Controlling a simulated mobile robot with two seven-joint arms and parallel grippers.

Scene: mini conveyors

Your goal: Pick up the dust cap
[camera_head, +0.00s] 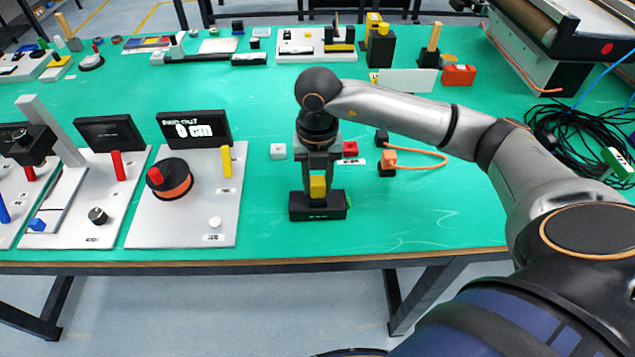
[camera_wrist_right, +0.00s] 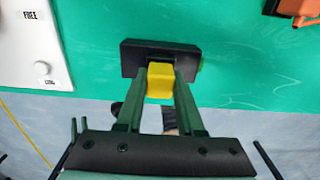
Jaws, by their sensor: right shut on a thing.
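The yellow cap (camera_head: 317,187), which I take to be the dust cap, is an upright block at a black rectangular base (camera_head: 318,213) near the table's front edge. My right gripper (camera_head: 318,178) points down over it, shut on the yellow cap. In the right wrist view the two fingers (camera_wrist_right: 160,80) flank the yellow cap (camera_wrist_right: 160,84), with the black base (camera_wrist_right: 190,55) behind it. I cannot tell whether the cap still touches the base. My left gripper is not in view.
A grey panel (camera_head: 200,220) with an orange-black reel (camera_head: 175,181) and a display stands to the left. Behind the gripper are a small red block (camera_head: 350,149) and an orange cable (camera_head: 425,152). Green table (camera_head: 430,215) is clear to the right of the base.

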